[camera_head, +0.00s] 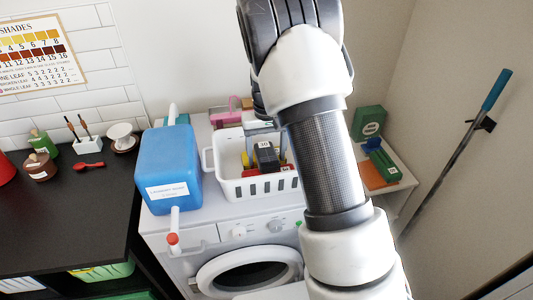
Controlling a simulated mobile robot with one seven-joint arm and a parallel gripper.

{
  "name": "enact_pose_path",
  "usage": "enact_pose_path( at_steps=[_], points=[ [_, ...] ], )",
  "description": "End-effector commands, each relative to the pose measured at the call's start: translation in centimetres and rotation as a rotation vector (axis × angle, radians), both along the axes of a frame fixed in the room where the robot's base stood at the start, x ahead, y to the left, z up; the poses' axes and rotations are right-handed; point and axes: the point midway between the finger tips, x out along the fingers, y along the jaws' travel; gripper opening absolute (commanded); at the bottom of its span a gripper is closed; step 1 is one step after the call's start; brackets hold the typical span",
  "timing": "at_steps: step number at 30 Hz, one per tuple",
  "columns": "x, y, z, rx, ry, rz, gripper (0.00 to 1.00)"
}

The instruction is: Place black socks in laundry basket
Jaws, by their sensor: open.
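The white laundry basket (232,186) stands on top of the washing machine, right of the blue box. A dark block-like bundle (266,158) with a small white label is inside it; it looks like the black socks, but it is small and partly covered. Red and yellow items lie around and under it. My gripper (263,143) is over the basket, just above the dark bundle, and is open. My arm hides the basket's right side and part of the gripper, so I cannot tell whether the fingers touch the bundle.
A blue laundry box (173,170) stands close left of the basket. The washing machine (230,233) has an open-looking round door below. A black counter (65,215) with small jars is at left. A green box (369,122) sits on a shelf at right. A blue-handled pole (455,142) leans at the wall.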

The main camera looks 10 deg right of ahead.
Motion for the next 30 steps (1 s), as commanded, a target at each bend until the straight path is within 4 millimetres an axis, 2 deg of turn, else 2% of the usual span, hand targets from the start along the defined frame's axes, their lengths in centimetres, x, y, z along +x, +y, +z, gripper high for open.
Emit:
enact_pose_path(
  at_steps=[4,8,18,22,27,30],
  points=[
    [0.0,0.0,0.4,0.0,0.0,0.0,0.67],
    [0.1,0.1,1.8,0.001,-0.002,0.0,0.67],
    [0.1,0.0,9.1,0.002,-0.005,0.0,0.67],
    [0.1,0.0,11.3,0.0,-0.003,0.0,0.67],
    [0.0,0.0,12.9,0.001,-0.002,-0.001,0.67],
    [-0.7,-0.1,14.3,0.01,-0.018,-0.005,0.67]
  ],
)
